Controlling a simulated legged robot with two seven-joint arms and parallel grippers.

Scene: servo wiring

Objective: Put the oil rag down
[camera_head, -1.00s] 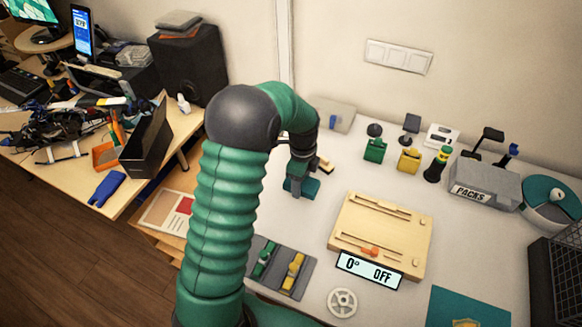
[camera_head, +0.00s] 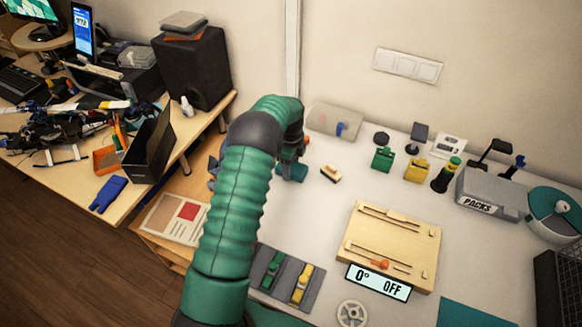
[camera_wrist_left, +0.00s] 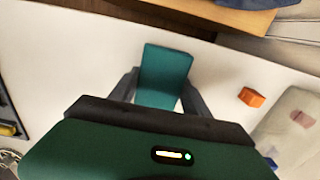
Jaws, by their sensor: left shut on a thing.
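My left gripper (camera_head: 290,164) is beyond the bend of my green arm, over the left part of the white table (camera_head: 335,215). It is shut on a flat teal piece, which I take for the oil rag (camera_head: 294,173). In the left wrist view the oil rag (camera_wrist_left: 164,72) stands out between the two dark fingers of my left gripper (camera_wrist_left: 160,98). The arm hides part of it in the head view, and I cannot tell whether its lower edge touches the table. My right gripper is not in view.
A wooden brush (camera_head: 331,173) lies right of the gripper. A grey plate (camera_head: 334,121) is behind it. A dark tray (camera_head: 286,278) and a wooden board (camera_head: 391,245) are nearer the front. A dark blue cloth (camera_wrist_left: 250,15) lies beyond the table edge. An orange block (camera_wrist_left: 251,97) is nearby.

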